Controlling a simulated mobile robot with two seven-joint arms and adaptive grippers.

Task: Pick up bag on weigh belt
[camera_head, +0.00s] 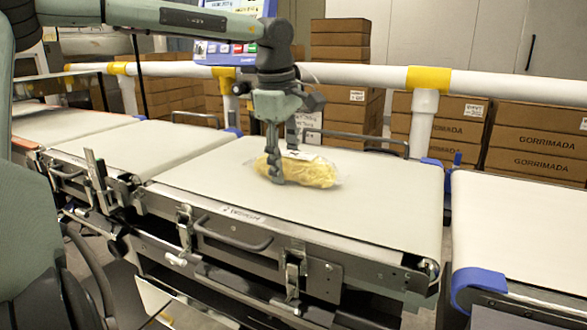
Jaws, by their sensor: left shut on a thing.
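A clear bag with yellow contents (312,172) lies on the pale weigh belt (370,205) in the head view. My left gripper (276,172) reaches down from above and is shut on the bag near its left end. One finger shows in front of the bag; the other finger's tip is hidden. The bag is at the belt surface; I cannot tell whether it is clear of it. My right gripper is not in view.
A separate belt with a blue end (520,225) stands at the right, across a gap. Another belt (140,145) adjoins at the left. A white guard rail (390,76) with yellow joints runs behind, with stacked cardboard boxes (540,140) beyond. A low metal rail (355,138) edges the weigh belt's back.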

